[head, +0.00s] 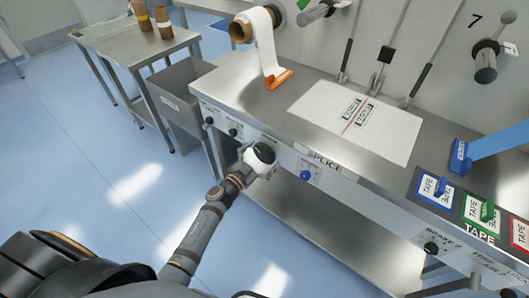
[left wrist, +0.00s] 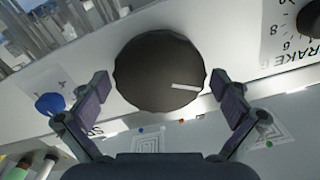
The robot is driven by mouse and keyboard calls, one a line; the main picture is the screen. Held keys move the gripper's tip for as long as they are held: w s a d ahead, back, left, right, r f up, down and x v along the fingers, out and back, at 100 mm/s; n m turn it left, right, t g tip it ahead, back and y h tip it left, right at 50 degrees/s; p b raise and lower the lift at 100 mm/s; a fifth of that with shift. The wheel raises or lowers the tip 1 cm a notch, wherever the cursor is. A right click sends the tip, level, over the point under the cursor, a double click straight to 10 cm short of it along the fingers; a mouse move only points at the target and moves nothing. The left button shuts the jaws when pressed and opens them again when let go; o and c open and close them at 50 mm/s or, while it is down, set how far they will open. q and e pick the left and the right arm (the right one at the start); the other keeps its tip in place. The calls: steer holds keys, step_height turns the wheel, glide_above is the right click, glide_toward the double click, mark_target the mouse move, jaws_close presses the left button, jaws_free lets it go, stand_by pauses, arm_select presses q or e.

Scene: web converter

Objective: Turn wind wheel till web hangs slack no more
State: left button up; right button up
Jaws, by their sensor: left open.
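A large dark round knob with a white pointer mark, which I take for the wind wheel (left wrist: 150,65), fills the middle of the left wrist view. My left gripper (left wrist: 160,90) is open, with one finger on each side of the knob; I cannot tell whether they touch it. In the head view my left gripper (head: 262,160) is at the bench's front panel, and the wheel is hidden behind it. White web (head: 264,42) runs from a roll (head: 242,29) down to an orange piece (head: 279,78). My right gripper is not in view.
A blue knob (head: 306,175) by the SPLICE label is right of my left gripper, and small dark knobs (head: 232,132) are to its left. Another dark knob (left wrist: 310,20) has a BRAKE scale. A grey bin (head: 182,95) stands left of the bench. The floor in front is clear.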

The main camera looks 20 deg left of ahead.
arm_select(q)
steer(key=shift+w+d, duration=0.1)
steer(key=shift+w, duration=0.15)
steer(key=c, duration=1)
steer(key=shift+c, duration=0.2)
steer(key=shift+m, duration=0.3)
